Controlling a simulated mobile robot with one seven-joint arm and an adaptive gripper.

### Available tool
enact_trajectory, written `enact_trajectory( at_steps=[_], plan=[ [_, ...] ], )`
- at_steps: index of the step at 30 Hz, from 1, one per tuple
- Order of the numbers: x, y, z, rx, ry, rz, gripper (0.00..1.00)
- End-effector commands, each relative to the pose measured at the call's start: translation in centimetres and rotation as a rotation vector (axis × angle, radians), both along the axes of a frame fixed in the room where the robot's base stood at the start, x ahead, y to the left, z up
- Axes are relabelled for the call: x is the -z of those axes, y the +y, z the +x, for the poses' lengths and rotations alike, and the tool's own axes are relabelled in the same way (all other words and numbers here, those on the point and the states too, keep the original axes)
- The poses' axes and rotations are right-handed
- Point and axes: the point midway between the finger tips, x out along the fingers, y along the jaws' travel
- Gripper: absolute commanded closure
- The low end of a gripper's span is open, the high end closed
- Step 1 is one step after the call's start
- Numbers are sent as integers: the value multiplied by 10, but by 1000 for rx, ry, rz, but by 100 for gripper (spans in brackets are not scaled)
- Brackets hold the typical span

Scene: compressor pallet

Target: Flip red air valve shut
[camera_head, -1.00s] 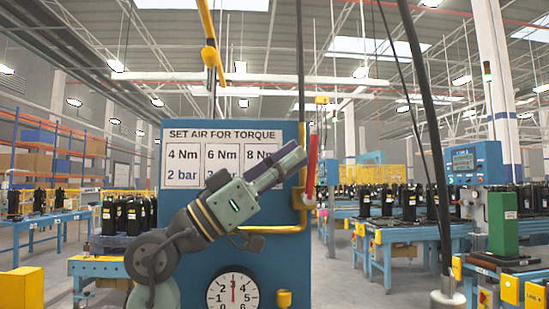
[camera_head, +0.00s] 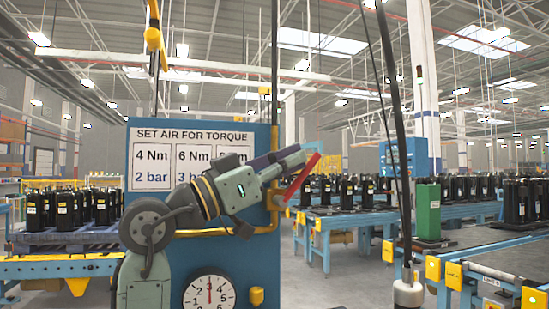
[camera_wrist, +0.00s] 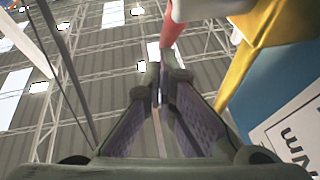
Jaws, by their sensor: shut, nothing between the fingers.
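The red air valve lever (camera_head: 302,178) is at the right edge of the blue panel (camera_head: 259,290), by the yellow pipe (camera_head: 262,231). It is tilted, its upper end leaning to the right. My gripper (camera_head: 304,154) is shut and empty, with its fingertips at the lever's upper part. In the wrist view the shut fingertips (camera_wrist: 162,82) lie just below the red lever (camera_wrist: 172,28) in the picture. Whether they touch it I cannot tell. My gripper and wrist hide part of the panel and its sign.
The panel carries a torque sign (camera_head: 160,165) and a round dial (camera_head: 209,295). A dark hanging hose (camera_head: 401,150) stands to the right of the lever. Blue conveyor tables (camera_head: 340,222) with black units are behind. Open air lies between lever and hose.

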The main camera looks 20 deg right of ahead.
Motion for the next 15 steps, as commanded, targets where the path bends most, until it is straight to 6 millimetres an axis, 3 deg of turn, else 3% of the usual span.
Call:
enact_trajectory(
  at_steps=[15],
  plan=[
    [12, -31, -1, 2, -1, -1, 100]
  ],
)
